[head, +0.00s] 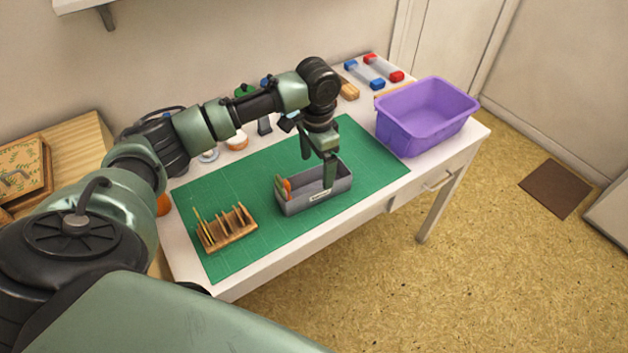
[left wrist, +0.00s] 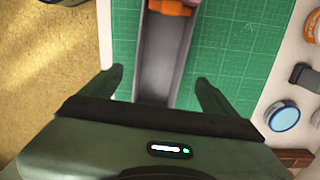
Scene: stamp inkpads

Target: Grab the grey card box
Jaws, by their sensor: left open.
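The grey card box (head: 300,206) is a long open tray with a small label on its front wall. It sits on the green cutting mat (head: 230,258), with orange and greenish pieces (head: 285,187) standing at its left end. My left gripper (head: 318,172) is open over the right part of the box, pointing down. In the left wrist view the grey card box (left wrist: 158,60) runs between the two open fingers of my left gripper (left wrist: 158,80), one beside each long wall. Whether the fingers touch the walls cannot be told. My right gripper is not in view.
A wooden rack (head: 228,232) with thin upright pieces stands left of the box. A purple bin (head: 422,130) stands at the table's right end. Red-ended and blue-ended clear holders (head: 365,76) and round lidded pots lie along the back. The mat right of the box is clear.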

